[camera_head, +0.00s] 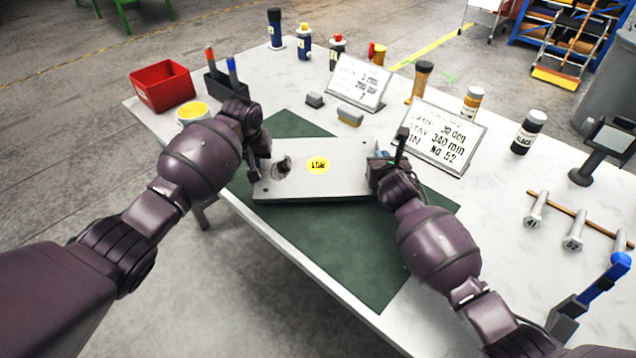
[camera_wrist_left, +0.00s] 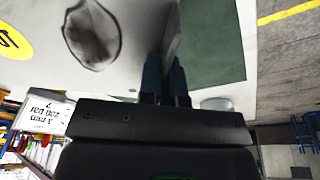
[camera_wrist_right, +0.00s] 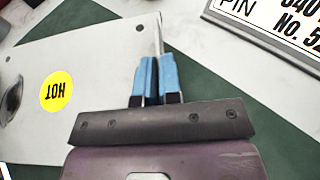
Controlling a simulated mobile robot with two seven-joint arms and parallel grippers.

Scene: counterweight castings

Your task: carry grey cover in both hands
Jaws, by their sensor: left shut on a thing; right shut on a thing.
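The grey cover (camera_head: 335,183) is a flat rectangular plate with a round yellow sticker (camera_head: 318,166) and a dark oval opening or fitting (camera_head: 281,167) near its left end. It lies about level over the green mat; I cannot tell whether it touches the mat. My left gripper (camera_head: 262,168) is shut on the cover's left edge, and the left wrist view shows the blue fingers (camera_wrist_left: 166,75) on either side of that edge. My right gripper (camera_head: 376,165) is shut on the right edge; its blue fingers (camera_wrist_right: 155,77) pinch it in the right wrist view.
The green mat (camera_head: 345,255) lies on a white table (camera_head: 285,245). Behind the cover are two grey-topped blocks (camera_head: 349,117), sign plates (camera_head: 435,138) and several bottles (camera_head: 529,131). A red bin (camera_head: 163,87) and yellow-topped pot (camera_head: 192,112) stand left. Bolts (camera_head: 575,230) lie right.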

